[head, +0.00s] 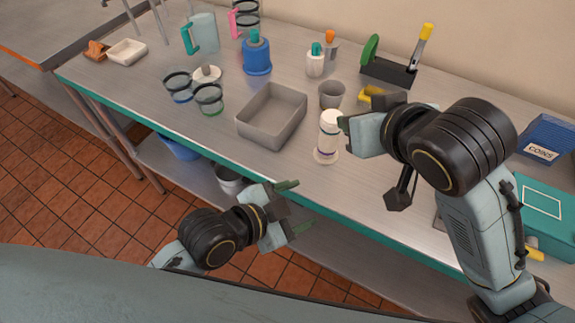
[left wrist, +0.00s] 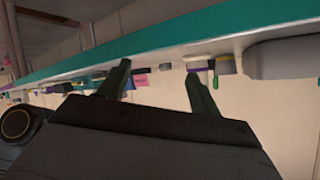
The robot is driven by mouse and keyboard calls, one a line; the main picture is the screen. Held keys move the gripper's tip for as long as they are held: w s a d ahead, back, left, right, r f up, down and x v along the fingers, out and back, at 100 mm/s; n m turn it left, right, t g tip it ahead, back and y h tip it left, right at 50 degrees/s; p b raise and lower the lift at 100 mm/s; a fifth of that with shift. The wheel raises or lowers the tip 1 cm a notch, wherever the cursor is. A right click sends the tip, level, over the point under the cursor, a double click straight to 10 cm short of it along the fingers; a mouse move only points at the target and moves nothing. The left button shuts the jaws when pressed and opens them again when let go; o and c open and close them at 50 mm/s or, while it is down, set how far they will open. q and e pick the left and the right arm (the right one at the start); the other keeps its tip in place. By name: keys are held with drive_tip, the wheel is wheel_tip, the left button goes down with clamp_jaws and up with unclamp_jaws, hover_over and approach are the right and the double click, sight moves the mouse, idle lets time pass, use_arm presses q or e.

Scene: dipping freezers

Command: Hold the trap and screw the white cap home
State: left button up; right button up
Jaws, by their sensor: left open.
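A pale, clear-sided cylinder with a purple band, which looks like the trap (head: 326,149), stands upright near the bench's front edge in the head view. The white cap (head: 330,121) appears to sit on its top; how tightly it sits cannot be seen. My right gripper (head: 344,123) is at the upper right side of the cylinder, close to or touching it. Its far finger is hidden, so its grip cannot be told. My left gripper (head: 299,206) is open and empty, in front of the bench edge and below left of the trap. Its spread fingers also show in the left wrist view (left wrist: 158,84).
A grey tray (head: 272,115) lies left of the trap, with a grey cup (head: 331,95) behind it. Blue (head: 257,55) and white (head: 315,62) bottles stand further back. A teal box (head: 545,210) is at right. The bench front between tray and trap is clear.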

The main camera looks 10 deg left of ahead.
sight(321, 151)
use_arm(q)
drive_tip(key=w+r+n, duration=0.1)
drive_tip(key=w+n, duration=0.1)
drive_tip(key=w+a+r+n+t, duration=0.1)
drive_tip(key=n, duration=0.1)
drive_tip(key=w+a+r+n+t, duration=0.1)
drive_tip(key=w+r+n, duration=0.1)
drive_tip(key=shift+w+a+y, duration=0.25)
drive_tip(key=shift+w+y, duration=0.05)
drive_tip(key=shift+w, duration=0.05)
drive_tip(key=x, duration=1.2)
drive_tip(key=shift+w+d, duration=0.2)
drive_tip(key=shift+w, duration=0.2)
drive_tip(key=shift+c, duration=0.4)
drive_tip(key=c, duration=1)
drive_tip(key=shift+f, duration=0.1)
use_arm(e)
drive_tip(key=o, duration=0.4)
